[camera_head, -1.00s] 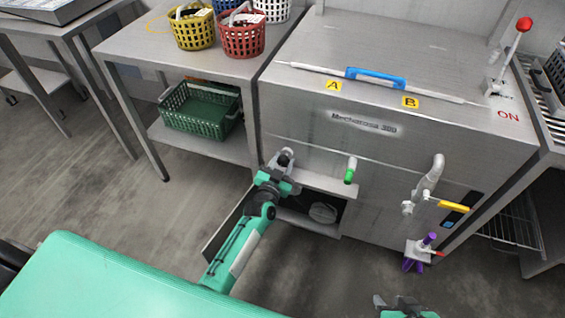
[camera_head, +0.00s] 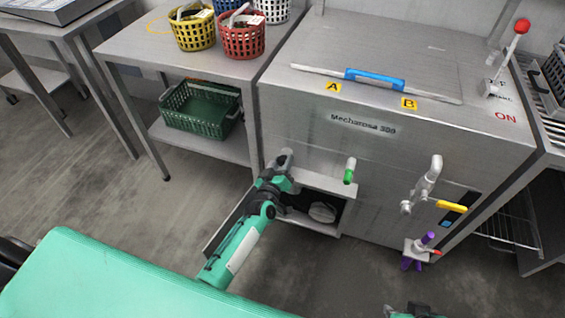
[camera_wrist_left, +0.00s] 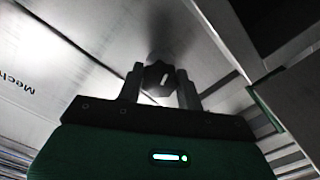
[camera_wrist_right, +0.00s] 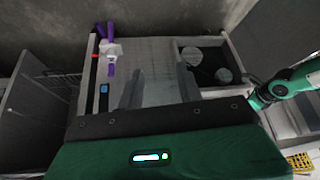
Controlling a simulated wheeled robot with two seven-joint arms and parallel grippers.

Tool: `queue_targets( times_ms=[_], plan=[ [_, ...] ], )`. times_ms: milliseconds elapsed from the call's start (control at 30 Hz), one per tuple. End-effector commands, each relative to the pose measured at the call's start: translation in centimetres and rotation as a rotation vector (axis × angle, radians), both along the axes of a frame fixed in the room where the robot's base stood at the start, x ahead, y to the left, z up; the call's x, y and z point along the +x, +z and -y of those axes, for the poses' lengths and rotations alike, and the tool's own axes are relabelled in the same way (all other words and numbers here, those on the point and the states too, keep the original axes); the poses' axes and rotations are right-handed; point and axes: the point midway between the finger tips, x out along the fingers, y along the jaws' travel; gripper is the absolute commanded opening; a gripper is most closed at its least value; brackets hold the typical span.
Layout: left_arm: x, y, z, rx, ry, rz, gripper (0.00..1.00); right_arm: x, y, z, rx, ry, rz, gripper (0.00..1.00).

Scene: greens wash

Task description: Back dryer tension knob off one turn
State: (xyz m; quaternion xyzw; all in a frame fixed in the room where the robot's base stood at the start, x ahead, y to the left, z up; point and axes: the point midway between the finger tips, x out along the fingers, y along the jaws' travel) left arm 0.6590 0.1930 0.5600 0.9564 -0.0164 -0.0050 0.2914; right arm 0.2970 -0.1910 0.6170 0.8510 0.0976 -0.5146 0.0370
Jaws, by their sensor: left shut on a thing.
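The dark tension knob (camera_wrist_left: 158,76) shows in the left wrist view, between the two fingers of my left gripper (camera_wrist_left: 160,84). It has a short white mark on its face. My left gripper is shut on it, beside the front of the steel machine (camera_head: 330,155). In the head view my left gripper (camera_head: 282,165) hides the knob. My right gripper (camera_wrist_right: 158,85) is open and empty in the right wrist view. Only a bit of it shows at the bottom edge of the head view.
An open compartment (camera_head: 322,212) lies below my left gripper. The machine front also carries a green-tipped handle (camera_head: 349,172), a yellow-handled valve (camera_head: 452,206) and a purple-handled fitting (camera_head: 428,238). A side table (camera_head: 120,45) holds baskets, with a green crate (camera_head: 195,112) below.

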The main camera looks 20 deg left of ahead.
Motion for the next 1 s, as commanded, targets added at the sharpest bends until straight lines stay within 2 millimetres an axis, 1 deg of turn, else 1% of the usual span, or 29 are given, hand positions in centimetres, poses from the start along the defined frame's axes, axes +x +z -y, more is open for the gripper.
queue_targets(
  times_ms=[367, 467, 767, 1000],
  plan=[
    [0.0, -0.2, 0.0, -0.358, 0.0, -0.014, 0.14, 0.8, -0.3, -0.8, 0.023, 0.008, 0.055, 0.36],
    [0.0, -0.2, 0.0, -0.453, -0.001, -0.016, 0.14, 0.9, -0.9, -1.3, 0.034, 0.021, 0.074, 0.36],
    [0.0, -0.3, 0.0, -0.738, 0.0, -0.028, 0.14, 2.0, -1.2, -2.9, 0.079, 0.039, 0.169, 0.36],
    [0.0, -0.3, 0.0, -0.966, 0.001, -0.034, 0.14, 2.9, -1.4, -4.4, 0.127, 0.055, 0.263, 0.36]
  ],
)
